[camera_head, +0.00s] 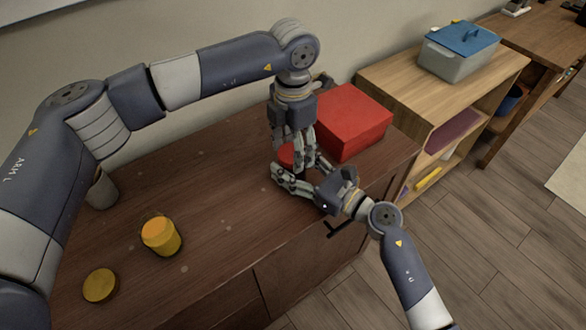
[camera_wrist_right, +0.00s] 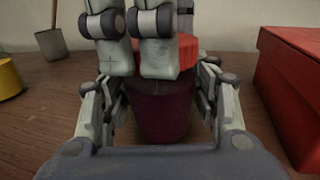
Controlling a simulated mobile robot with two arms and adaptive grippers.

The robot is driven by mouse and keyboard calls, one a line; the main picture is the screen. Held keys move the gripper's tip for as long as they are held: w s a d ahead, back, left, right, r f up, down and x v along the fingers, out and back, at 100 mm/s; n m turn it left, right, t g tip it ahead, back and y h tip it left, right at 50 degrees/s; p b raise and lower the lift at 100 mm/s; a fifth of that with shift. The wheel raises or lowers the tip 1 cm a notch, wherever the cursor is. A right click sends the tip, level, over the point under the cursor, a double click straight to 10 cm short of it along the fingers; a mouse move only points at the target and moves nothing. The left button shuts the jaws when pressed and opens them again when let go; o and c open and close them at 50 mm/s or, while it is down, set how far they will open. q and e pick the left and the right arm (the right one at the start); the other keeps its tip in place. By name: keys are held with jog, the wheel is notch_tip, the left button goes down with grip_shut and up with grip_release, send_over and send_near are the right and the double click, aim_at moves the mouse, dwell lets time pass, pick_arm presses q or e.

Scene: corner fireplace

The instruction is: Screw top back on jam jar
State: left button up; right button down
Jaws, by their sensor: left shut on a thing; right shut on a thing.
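The jam jar (camera_wrist_right: 162,112) is dark purple and stands upright on the brown cabinet top in the right wrist view. My right gripper (camera_head: 296,182) is shut around its body from the side. My left gripper (camera_head: 296,160) points straight down and is shut on the lid. Its fingers (camera_wrist_right: 132,55) hide the lid's left part, so I cannot tell whether the lid is fully seated. The jar body is mostly hidden in the head view.
A red box (camera_head: 350,122) stands close behind and right of the jar. A yellow jar (camera_head: 161,236), a flat yellow lid (camera_head: 100,285) and a grey cup (camera_head: 102,190) are at the left. A wooden shelf (camera_head: 400,80) stands beyond the box. The cabinet's middle is clear.

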pick_arm(q)
jog(key=m, duration=0.3)
jog(key=shift+m, duration=0.4)
jog(key=m, duration=0.5)
jog(key=shift+m, duration=0.3)
jog(key=m, duration=0.3)
jog(key=shift+m, duration=0.4)
jog(key=m, duration=0.4)
jog(key=o, duration=1.3)
jog(key=shift+c, duration=0.2)
notch_tip(320, 180, up, 12)
